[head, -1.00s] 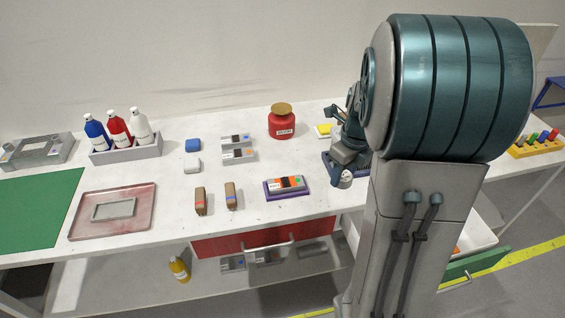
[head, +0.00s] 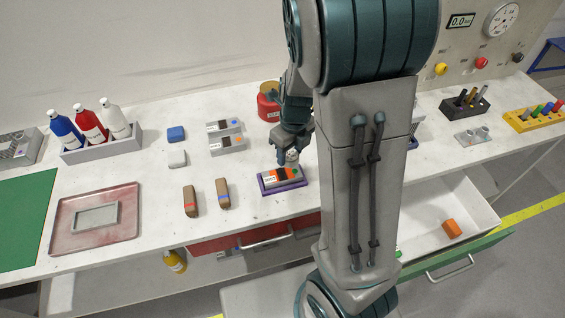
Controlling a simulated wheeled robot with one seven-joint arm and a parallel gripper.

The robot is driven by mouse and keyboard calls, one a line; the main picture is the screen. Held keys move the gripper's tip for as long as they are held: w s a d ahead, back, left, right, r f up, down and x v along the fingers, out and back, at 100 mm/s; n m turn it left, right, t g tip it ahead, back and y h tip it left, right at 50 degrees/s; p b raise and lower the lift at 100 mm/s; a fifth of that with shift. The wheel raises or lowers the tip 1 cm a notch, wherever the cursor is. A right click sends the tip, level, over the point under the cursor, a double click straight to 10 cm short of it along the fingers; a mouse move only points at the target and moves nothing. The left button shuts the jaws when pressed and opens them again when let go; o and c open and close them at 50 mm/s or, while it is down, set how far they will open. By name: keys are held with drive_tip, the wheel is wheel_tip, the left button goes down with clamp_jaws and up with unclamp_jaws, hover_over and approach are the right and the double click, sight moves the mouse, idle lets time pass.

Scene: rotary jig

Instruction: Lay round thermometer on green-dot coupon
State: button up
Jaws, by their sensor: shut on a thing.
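The green-dot coupon (head: 270,182) is a pale block with orange and black patches and a green dot at its right end. It lies in a purple tray (head: 264,193) near the bench's front edge. My gripper (head: 287,156) points down just above the coupon's far right part. It is shut on a small pale round thing, which looks like the round thermometer (head: 292,157). The thermometer is small and partly covered by the fingers. I cannot tell whether it touches the coupon.
Two grey blocks with labels (head: 228,144) and two brown blocks (head: 222,193) stand to the left. A red jar (head: 268,104) is behind my gripper. My arm hides part of the bench. An open drawer with a green front (head: 452,262) sticks out at lower right.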

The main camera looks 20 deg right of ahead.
sight(283, 175)
drive_tip(key=shift+a+f, duration=0.3)
drive_tip(key=shift+a, duration=0.2)
drive_tip(key=shift+a+f, duration=0.25)
drive_tip(key=shift+a, duration=0.2)
drive_tip(key=shift+f, duration=2.05)
drive_tip(key=shift+f+b, duration=0.2)
drive_tip(key=shift+b, duration=0.1)
drive_tip(key=o, duration=1)
drive_tip(key=shift+r, duration=0.1)
